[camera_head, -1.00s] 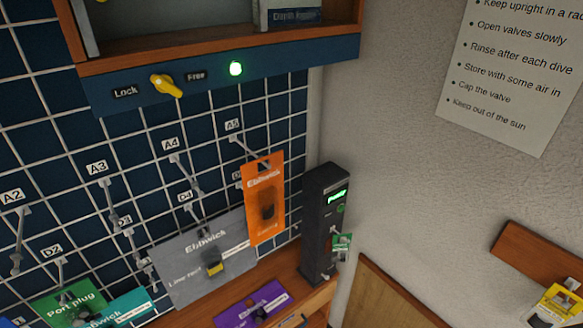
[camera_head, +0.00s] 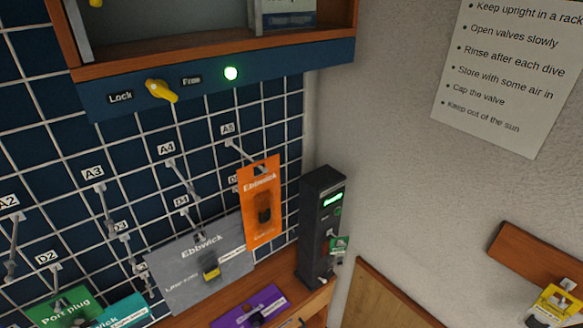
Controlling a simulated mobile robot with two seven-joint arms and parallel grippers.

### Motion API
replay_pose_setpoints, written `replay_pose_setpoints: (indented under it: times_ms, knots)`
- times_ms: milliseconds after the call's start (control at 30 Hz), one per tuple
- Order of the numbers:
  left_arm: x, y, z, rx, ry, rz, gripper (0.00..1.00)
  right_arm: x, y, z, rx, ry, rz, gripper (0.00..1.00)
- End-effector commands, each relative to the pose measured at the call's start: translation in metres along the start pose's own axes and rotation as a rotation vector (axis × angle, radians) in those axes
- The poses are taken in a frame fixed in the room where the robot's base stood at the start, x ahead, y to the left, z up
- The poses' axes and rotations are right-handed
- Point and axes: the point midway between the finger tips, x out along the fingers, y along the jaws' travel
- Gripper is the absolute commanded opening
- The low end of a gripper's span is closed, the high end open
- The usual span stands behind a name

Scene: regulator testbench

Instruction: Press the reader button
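The reader (camera_head: 313,240) is a tall dark grey box standing on the wooden ledge in the corner, right of the wire grid. Its front has a small lit green display (camera_head: 333,199). Below the display is a small round green spot (camera_head: 338,212) that looks like a button. A small green-and-white tag (camera_head: 339,245) hangs on the front lower down. Neither of my grippers shows in this view.
An orange package (camera_head: 260,200) hangs just left of the reader; a grey package (camera_head: 200,268) and a purple one (camera_head: 250,306) are nearby.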

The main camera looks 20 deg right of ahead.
Motion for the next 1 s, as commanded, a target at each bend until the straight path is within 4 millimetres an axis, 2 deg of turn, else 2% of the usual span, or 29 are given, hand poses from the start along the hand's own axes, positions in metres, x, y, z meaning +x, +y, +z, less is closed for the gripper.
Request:
replay_pose_setpoints:
  times_ms: [67,333,1000]
  knots:
    - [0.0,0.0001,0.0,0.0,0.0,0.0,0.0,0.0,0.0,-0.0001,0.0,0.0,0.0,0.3]
    - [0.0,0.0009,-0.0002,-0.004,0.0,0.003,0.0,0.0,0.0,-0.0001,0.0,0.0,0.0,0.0]
    - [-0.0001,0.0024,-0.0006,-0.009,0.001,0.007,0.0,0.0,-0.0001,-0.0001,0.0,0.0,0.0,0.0]
